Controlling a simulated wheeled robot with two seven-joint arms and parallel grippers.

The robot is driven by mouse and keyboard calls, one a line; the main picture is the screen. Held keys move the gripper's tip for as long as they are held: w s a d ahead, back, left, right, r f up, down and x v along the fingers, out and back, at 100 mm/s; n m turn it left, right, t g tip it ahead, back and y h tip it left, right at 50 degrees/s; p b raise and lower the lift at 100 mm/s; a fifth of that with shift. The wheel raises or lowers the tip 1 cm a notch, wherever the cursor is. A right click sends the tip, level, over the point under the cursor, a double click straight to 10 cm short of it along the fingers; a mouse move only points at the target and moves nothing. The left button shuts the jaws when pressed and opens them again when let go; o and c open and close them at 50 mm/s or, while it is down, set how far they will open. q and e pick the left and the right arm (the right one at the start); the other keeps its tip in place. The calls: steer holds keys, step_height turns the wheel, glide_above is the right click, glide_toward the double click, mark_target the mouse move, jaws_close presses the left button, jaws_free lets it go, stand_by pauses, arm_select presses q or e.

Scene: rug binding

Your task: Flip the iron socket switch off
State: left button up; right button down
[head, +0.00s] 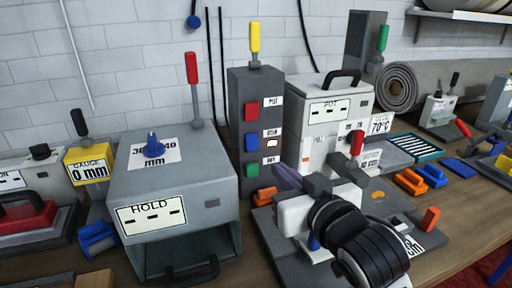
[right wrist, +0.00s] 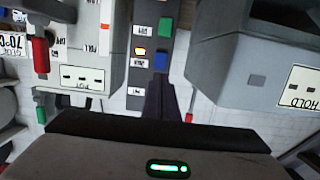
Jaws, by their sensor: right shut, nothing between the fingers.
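The grey switch tower (head: 238,92) stands upright at the middle of the bench, with a yellow lever on top. The label by the middle rocker glows. In the upside-down right wrist view the tower shows a green rocker (right wrist: 165,27) and a blue one (right wrist: 160,53). I cannot read which label is the iron's. My right gripper (head: 284,174) is shut and empty, its fingertips right of and near the tower's lower front; they also show dark in the wrist view (right wrist: 159,92). My left gripper is out of view.
A grey HOLD box (head: 190,190) stands left of the tower and a pale POT box (head: 313,118) right of it. Orange and blue clips (head: 410,182) lie right. A rolled rug (head: 398,86) is behind.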

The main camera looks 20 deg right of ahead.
steer(key=p, duration=0.1)
glide_toward(253, 146)
steer(key=w, duration=0.3)
steer(key=w+f, duration=0.1)
steer(key=w, duration=0.1)
steer(key=shift+w, duration=0.1)
steer(key=shift+w+a+f, duration=0.1)
steer(key=shift+w, duration=0.45)
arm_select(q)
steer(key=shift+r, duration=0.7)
